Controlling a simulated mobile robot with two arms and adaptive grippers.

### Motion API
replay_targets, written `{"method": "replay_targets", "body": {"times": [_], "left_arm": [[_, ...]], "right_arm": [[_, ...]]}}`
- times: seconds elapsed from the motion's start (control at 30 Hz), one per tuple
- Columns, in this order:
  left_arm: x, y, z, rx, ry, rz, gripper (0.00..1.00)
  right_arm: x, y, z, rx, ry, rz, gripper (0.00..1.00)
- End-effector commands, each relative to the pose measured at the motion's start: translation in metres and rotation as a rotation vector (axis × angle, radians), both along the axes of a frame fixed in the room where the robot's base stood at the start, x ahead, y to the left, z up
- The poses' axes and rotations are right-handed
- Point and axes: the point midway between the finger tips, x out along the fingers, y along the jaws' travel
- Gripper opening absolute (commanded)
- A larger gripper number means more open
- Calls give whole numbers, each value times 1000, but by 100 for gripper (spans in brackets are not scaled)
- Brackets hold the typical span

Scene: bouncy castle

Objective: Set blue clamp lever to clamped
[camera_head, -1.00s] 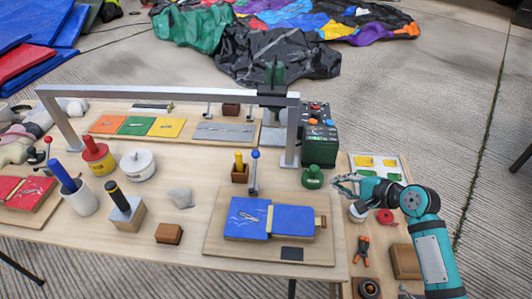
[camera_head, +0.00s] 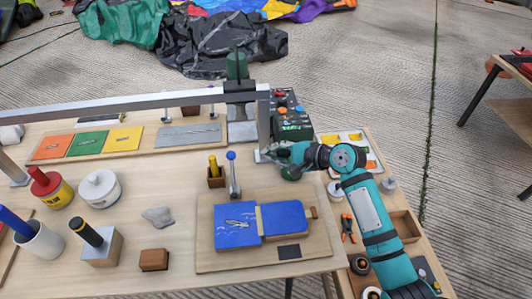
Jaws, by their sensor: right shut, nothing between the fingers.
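The blue clamp lever (camera_head: 232,173) is a grey rod topped by a blue ball. It stands nearly upright at the back left of a wooden board (camera_head: 212,264) that bears blue fabric pieces (camera_head: 284,217). My right gripper (camera_head: 268,153) is shut and empty. It is to the right of the lever's ball, with a gap between them in the picture, near the foot of the grey metal frame. Its fingertips are small and partly lost against that frame. My left gripper is not in view.
A small wooden cup (camera_head: 216,176) with a yellow stick stands just left of the lever. A grey metal frame (camera_head: 150,101) spans the table behind it. A control box (camera_head: 292,125) and a green knob (camera_head: 291,173) are near my right gripper.

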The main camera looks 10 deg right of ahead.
Motion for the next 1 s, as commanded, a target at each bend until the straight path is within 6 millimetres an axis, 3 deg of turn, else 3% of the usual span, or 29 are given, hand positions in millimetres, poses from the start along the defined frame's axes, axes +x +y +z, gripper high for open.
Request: {"method": "replay_targets", "body": {"times": [0.2,0.4,0.7,1.0], "left_arm": [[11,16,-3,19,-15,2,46],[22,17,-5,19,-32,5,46],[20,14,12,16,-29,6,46],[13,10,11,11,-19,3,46]], "right_arm": [[26,31,-21,2,1,1,0],[46,56,-37,2,2,1,0],[22,72,-16,1,0,1,0],[18,74,-14,-1,-1,0,0]]}}
